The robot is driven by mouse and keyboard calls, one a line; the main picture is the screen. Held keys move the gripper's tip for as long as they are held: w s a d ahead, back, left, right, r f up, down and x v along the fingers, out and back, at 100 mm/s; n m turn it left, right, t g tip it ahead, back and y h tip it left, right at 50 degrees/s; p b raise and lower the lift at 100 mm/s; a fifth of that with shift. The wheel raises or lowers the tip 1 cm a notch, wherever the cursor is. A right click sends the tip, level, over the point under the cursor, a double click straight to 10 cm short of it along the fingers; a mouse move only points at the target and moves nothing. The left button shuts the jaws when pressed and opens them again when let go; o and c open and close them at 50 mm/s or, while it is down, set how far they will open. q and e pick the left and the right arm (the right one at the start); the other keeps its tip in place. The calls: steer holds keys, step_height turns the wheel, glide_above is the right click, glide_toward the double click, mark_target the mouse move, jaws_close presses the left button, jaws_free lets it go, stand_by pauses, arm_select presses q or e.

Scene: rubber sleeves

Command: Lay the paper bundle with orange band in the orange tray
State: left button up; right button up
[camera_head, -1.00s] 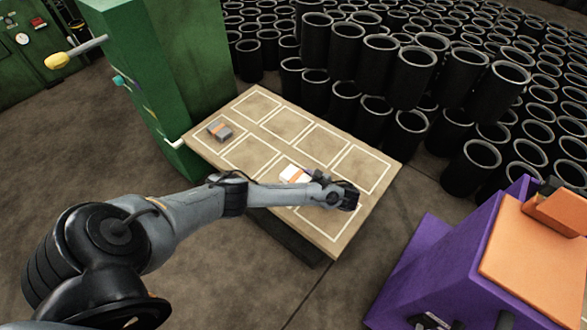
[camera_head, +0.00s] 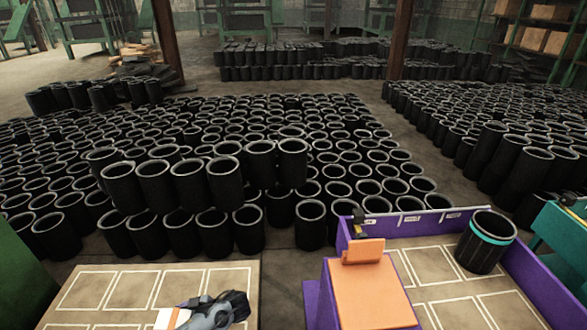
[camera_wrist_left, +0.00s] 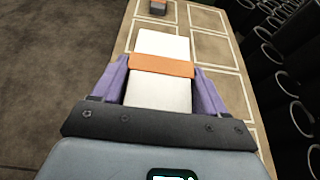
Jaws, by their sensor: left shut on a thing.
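The paper bundle (camera_wrist_left: 160,92) is a white block with an orange band around its middle. My left gripper (camera_wrist_left: 162,72) is shut on it, with a purple finger against each side. In the head view the bundle (camera_head: 172,319) shows at the bottom edge, over the tan table and partly cut off; I cannot tell whether it touches the table. An orange tray-like top (camera_head: 368,298) with a raised orange piece at its back stands on a purple stand, to the right of the table. No bundle shows on its visible part. My right gripper is not in view.
The tan table (camera_head: 92,290) has white outlined cells. A grey block (camera_wrist_left: 158,7) lies at its far end. A purple-walled bin (camera_head: 545,285) at right holds a black sleeve with a teal band (camera_head: 484,243). Many black sleeves (camera_head: 255,230) stand behind.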

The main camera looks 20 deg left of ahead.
arm_select(q)
steer(key=w+d+r+m+t+p, duration=0.3)
steer(key=r, duration=0.5)
steer(key=w+d+r+m+t+p, duration=0.2)
steer(key=d+r+t+p, duration=0.1)
steer(key=r, duration=0.4)
steer(key=w+d+r+m+t+p, duration=0.3)
steer(key=r, duration=0.5)
steer(key=s+d+r+m+t+h+p, duration=0.1)
steer(key=s+d+r+m+t+h, duration=0.1)
steer(key=d+r+m+t+h, duration=0.35)
steer(key=s+d+r+m+t+h+p, duration=0.1)
steer(key=s+d+r+m+t+h, duration=0.2)
steer(key=d+r+m, duration=0.35)
steer(key=w+d+r+h+p, duration=0.1)
steer(key=r+h+p, duration=0.1)
steer(key=r+p, duration=1.7)
steer(key=w+d+r+m+h+p, duration=0.1)
steer(key=w+r+h+p, duration=0.1)
steer(key=r+p, duration=1.7)
step_height(320, 180, up, 11)
steer(key=shift+w+d+r+m, duration=0.1)
steer(key=shift+w+d+m, duration=0.1)
steer(key=shift+m, duration=0.1)
